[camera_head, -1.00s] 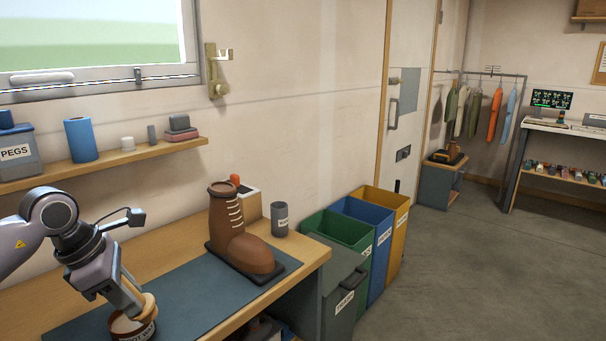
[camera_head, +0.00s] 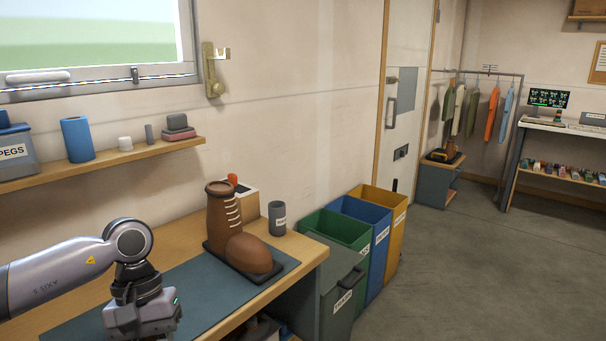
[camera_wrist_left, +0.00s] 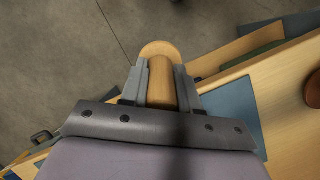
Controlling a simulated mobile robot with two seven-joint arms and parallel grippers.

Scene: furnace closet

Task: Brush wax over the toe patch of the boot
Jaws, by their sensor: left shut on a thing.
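The brown boot (camera_head: 226,232) with white laces stands upright on a dark base on the bench mat (camera_head: 205,287), its toe pointing right. My left gripper (camera_head: 145,318) is at the lower left of the head view, over the front of the bench and apart from the boot. In the left wrist view my left gripper (camera_wrist_left: 160,82) is shut on a wooden handle with a rounded end, likely the brush (camera_wrist_left: 160,50). Its bristles are not visible. The wax tin does not show now. A brown piece at the right edge is probably the boot (camera_wrist_left: 313,90).
A grey cup (camera_head: 277,219) and a box (camera_head: 245,196) stand behind the boot. Grey, green (camera_head: 334,227), blue and yellow bins stand right of the bench. A wall shelf (camera_head: 100,164) holds several items. The mat left of the boot is clear.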

